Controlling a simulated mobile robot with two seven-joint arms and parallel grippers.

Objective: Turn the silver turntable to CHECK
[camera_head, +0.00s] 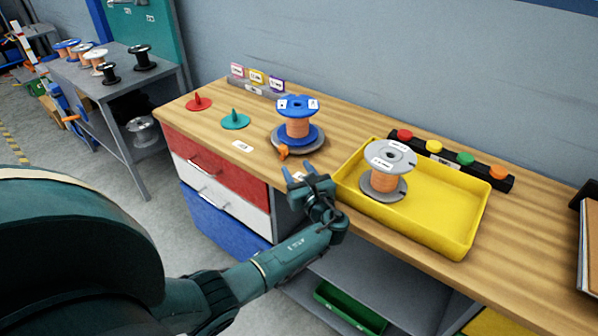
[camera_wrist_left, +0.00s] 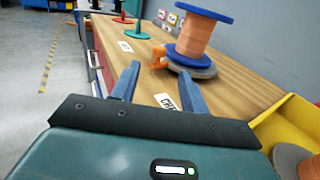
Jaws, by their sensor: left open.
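The silver turntable (camera_head: 303,150) is a grey disc near the front edge of the wooden bench, with an orange pointer (camera_head: 283,153) on its front-left side. A blue spool (camera_head: 297,105) wound with copper-coloured wire stands upright on it. A white label partly reading CH (camera_wrist_left: 166,101) lies on the bench near the front edge, between my fingers in the left wrist view. Another white label (camera_head: 242,146) lies left of the turntable; its text is too small to read. My left gripper (camera_head: 299,172) is open and empty, just in front of the turntable and pointer, apart from them. My right gripper is not in view.
A yellow tray (camera_head: 447,237) holding a grey spool (camera_head: 390,156) stands close on the right. Red (camera_head: 198,103) and teal (camera_head: 235,120) spindle bases stand left. A black strip with several coloured buttons (camera_head: 465,158) is behind the tray. Drawers lie below the bench.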

